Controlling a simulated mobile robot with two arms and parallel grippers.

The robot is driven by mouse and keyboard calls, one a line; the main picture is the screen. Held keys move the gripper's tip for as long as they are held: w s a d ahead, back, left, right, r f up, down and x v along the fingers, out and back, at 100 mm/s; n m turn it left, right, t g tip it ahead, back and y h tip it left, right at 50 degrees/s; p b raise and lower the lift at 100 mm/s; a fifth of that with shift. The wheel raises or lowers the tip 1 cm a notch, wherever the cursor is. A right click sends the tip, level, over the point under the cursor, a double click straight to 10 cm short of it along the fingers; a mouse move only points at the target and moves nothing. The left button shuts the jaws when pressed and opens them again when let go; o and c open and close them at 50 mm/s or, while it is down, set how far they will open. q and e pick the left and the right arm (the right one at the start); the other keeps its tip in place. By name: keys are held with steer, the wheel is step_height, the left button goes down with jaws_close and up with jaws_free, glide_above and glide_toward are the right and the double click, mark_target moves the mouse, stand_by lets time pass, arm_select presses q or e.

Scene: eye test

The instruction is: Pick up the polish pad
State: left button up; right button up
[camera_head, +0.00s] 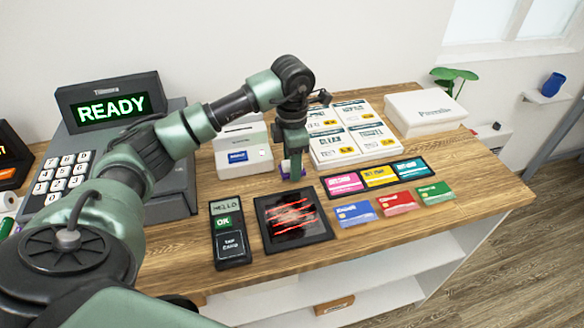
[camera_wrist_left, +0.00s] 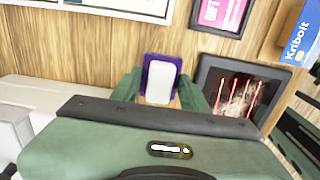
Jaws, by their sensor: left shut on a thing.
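The polish pad (camera_wrist_left: 161,80), purple with a white face, sits between the fingers of my left gripper (camera_wrist_left: 162,92) in the left wrist view. In the head view only small purple parts of the pad (camera_head: 285,170) show around the fingertips of my left gripper (camera_head: 292,168). The gripper is shut on the pad and points down at the wooden counter, behind the black panel with red streaks. I cannot tell whether the pad touches the counter. My right gripper is not in view.
The panel (camera_head: 293,221) and a card terminal (camera_head: 230,235) lie in front. A white device (camera_head: 243,150) and the register (camera_head: 100,160) stand left. White boxes (camera_head: 350,135), gift cards (camera_head: 378,176) and coloured cards (camera_head: 395,203) lie right. Bare wood (camera_head: 420,240) shows front right.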

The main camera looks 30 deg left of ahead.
arm_select(q)
step_height(320, 180, up, 8)
steer(key=shift+b, duration=0.45)
step_height(320, 180, up, 10)
steer(key=p, duration=0.1)
steer(key=shift+r+p, duration=0.15)
steer(key=shift+p, duration=0.25)
